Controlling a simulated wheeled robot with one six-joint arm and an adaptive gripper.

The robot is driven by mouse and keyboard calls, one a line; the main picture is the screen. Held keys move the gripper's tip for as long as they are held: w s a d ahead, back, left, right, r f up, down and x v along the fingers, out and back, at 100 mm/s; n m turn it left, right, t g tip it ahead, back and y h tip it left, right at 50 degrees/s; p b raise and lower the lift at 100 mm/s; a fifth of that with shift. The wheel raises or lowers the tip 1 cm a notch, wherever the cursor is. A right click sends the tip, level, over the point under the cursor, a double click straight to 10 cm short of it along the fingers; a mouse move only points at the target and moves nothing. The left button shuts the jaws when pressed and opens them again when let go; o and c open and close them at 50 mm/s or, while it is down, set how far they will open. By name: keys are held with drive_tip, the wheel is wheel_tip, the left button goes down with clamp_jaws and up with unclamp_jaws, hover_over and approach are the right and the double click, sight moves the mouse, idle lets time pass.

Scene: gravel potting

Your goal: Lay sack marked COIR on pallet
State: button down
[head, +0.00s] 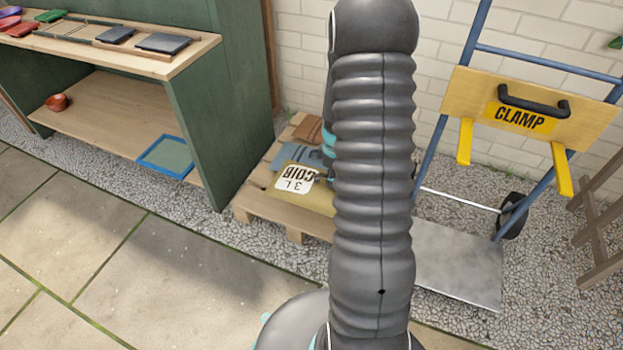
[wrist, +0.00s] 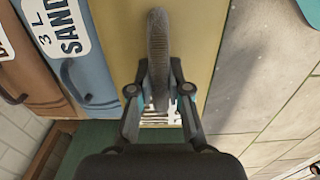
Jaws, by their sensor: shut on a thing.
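The olive-yellow COIR sack (head: 292,192) lies flat over the wooden pallet (head: 262,213), beside the blue-grey sack. Its white label is partly covered. The sack fills the middle of the wrist view (wrist: 205,35). My gripper (wrist: 159,88) is shut on the dark grey handle (wrist: 158,40) of this sack. In the head view my arm hides most of the gripper and the right part of the sack. I cannot tell whether the sack's underside touches the pallet.
The blue SAND sack (wrist: 65,55) and a brown sack (head: 310,130) lie behind on the pallet. The green-sided bench (head: 215,110) stands close on the left. A blue hand truck (head: 465,275) with a CLAMP board (head: 530,112) stands right. Paving (head: 120,270) is clear in front.

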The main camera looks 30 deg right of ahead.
sight(303, 175)
drive_tip(key=w+a+f, duration=0.1)
drive_tip(key=w+f, duration=0.1)
drive_tip(key=w, duration=0.1)
drive_tip(key=w+a+f, duration=0.4)
drive_tip(key=w, duration=0.1)
drive_tip(key=shift+w+a+b, duration=0.25)
drive_tip(key=shift+w+b, duration=0.05)
drive_tip(key=shift+b, duration=0.05)
drive_tip(key=shift+f, duration=1.95)
drive_tip(key=shift+b, duration=0.3)
drive_tip(key=shift+f, duration=0.2)
drive_tip(key=c, duration=1.1)
unclamp_jaws()
drive_tip(key=shift+r, duration=0.1)
